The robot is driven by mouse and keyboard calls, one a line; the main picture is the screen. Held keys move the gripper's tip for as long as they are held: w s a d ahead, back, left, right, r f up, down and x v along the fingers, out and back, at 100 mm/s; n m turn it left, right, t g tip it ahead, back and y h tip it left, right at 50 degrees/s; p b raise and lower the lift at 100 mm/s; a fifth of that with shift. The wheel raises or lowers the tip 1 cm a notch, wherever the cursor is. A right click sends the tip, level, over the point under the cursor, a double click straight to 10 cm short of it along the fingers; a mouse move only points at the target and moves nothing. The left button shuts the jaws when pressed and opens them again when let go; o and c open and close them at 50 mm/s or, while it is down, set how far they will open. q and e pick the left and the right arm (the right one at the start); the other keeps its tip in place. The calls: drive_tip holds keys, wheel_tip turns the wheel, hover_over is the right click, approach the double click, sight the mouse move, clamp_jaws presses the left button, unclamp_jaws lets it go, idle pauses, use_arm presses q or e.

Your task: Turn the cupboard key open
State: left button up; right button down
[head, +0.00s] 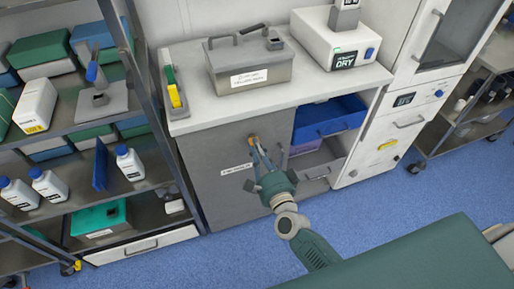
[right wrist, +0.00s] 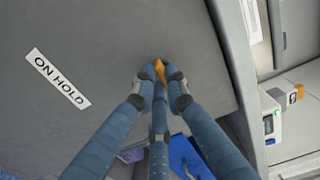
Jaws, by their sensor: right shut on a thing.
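The grey cupboard door (head: 215,175) is flat in its frame, with a white label on it; in the right wrist view the label (right wrist: 57,77) reads "ON HOLD". A small orange-yellow key (head: 252,138) sits at the upper right part of the door. It also shows in the right wrist view (right wrist: 159,69), between my fingertips. My right gripper (head: 256,147) is shut on the key, its fingers reaching to the door face. The keyhole is hidden behind the key and fingers. My left gripper is not in view.
A metal box (head: 248,70) and a white device marked "DRY" (head: 335,45) stand on the counter above. Right of the door is an open bay with a blue bin (head: 328,117). A shelf rack with bottles (head: 130,162) stands at left. A green surface (head: 420,255) fills the lower right.

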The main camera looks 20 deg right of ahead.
drive_tip(key=c, duration=1.8)
unclamp_jaws()
drive_tip(key=shift+o, duration=0.2)
drive_tip(key=s, duration=1.2)
drive_tip(key=shift+d, duration=0.25)
drive_tip(key=s+f+n+g+y, duration=0.1)
drive_tip(key=s+f+n+g, duration=0.35)
drive_tip(key=f, duration=0.95)
drive_tip(key=s+f+n+g, duration=0.3)
drive_tip(key=s+f+n, duration=0.25)
drive_tip(key=f, duration=0.85)
drive_tip(key=s+d+f+n+g, duration=0.2)
drive_tip(key=s+f, duration=0.4)
drive_tip(key=s, duration=0.3)
drive_tip(key=s+d+f+n+g+h, duration=0.1)
drive_tip(key=s+d+f+n+g, duration=0.1)
drive_tip(key=s+f+n+g, duration=0.2)
drive_tip(key=s+d+f+n+g, duration=0.2)
drive_tip(key=s+f, duration=0.7)
drive_tip(key=s, duration=0.6)
drive_tip(key=shift+f+n+g+h, duration=0.35)
drive_tip(key=shift+n+g, duration=0.4)
drive_tip(key=shift+n, duration=0.45)
